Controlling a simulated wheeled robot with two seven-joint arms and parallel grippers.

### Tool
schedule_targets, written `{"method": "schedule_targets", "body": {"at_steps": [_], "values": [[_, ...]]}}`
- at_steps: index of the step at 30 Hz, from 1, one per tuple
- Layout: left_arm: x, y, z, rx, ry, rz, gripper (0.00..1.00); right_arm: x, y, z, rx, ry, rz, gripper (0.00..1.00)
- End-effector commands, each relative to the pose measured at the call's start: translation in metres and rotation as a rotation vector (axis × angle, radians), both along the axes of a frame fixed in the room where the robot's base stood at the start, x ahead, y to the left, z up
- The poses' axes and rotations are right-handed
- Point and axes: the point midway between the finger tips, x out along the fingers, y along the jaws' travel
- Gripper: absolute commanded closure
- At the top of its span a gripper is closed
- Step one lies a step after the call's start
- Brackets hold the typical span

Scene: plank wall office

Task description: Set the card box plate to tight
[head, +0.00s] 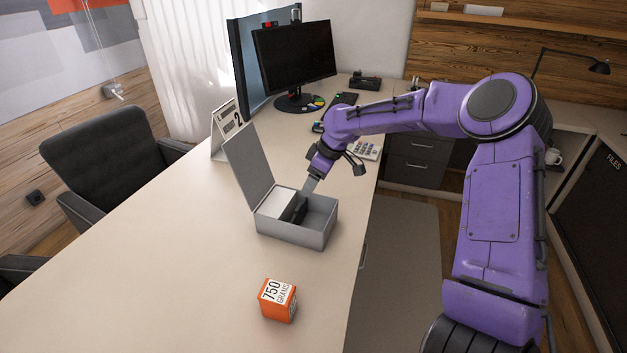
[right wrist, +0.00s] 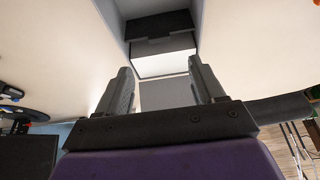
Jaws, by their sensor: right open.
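The grey card box (head: 292,236) stands on the desk with its lid (head: 249,170) tilted open to the left. A block of white cards (head: 277,203) fills its left part. A dark upright plate (head: 300,210) shows beside the cards, partly behind my gripper; the right part of the box looks empty. My right gripper (head: 310,186) points down at the box opening. In the right wrist view its two fingers (right wrist: 163,78) are apart with nothing held, and a white surface of the box contents (right wrist: 165,65) shows beyond them. Contact with the plate cannot be told. My left gripper is out of view.
An orange 750-gram box (head: 278,300) sits nearer on the desk (head: 170,260). A desk calendar (head: 226,128), monitor (head: 295,58) and calculator (head: 366,149) stand behind. A dark chair (head: 105,155) is at the left. The front left of the desk is clear.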

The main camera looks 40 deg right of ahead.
Motion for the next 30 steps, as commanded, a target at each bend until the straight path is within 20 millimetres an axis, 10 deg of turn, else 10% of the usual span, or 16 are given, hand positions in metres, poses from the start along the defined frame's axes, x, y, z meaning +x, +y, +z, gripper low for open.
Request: {"method": "schedule_targets", "body": {"at_steps": [2,8,18,30], "values": [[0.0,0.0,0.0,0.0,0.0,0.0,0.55,0.0,0.0,0.0,0.0,0.0,0.0,0.35],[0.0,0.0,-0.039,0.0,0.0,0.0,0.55,-0.012,-0.018,-0.018,-0.038,0.001,-0.053,1.0],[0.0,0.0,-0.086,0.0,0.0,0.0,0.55,-0.095,-0.047,-0.048,0.638,0.106,-0.999,1.0],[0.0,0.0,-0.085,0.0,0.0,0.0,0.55,-0.076,-0.042,-0.05,0.958,0.123,-1.306,1.0]]}}
